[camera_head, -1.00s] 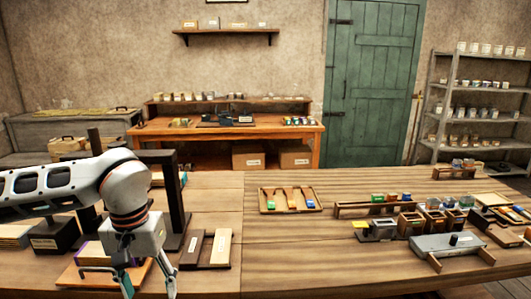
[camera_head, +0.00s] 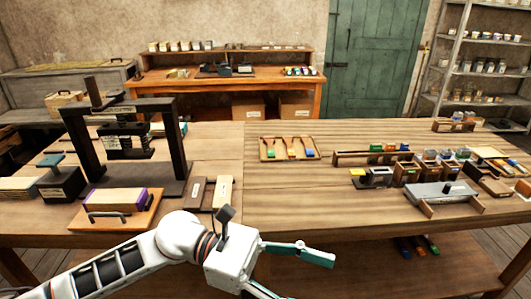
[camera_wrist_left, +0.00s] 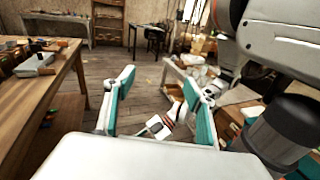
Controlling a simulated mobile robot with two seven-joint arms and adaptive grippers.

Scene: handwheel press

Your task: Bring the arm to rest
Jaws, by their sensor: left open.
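My left arm comes in from the lower left in the head view, and its gripper (camera_head: 308,272) hangs over the front edge of the table, fingers pointing right. The gripper is open with nothing between its teal fingers. In the left wrist view the gripper (camera_wrist_left: 160,105) also shows open and empty, with floor beyond it. The dark handwheel press (camera_head: 128,140) stands on the left of the table, behind the arm. A board with a handle (camera_head: 115,212) carrying a purple-edged block (camera_head: 118,200) lies in front of the press, apart from the gripper. My right gripper is not seen.
The long wooden table (camera_head: 290,205) has free room in its middle. A tray with coloured pieces (camera_head: 290,149) lies at the back. A grey box (camera_head: 442,194) and several small bins stand at the right. Two wooden blocks (camera_head: 223,191) lie beside the press.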

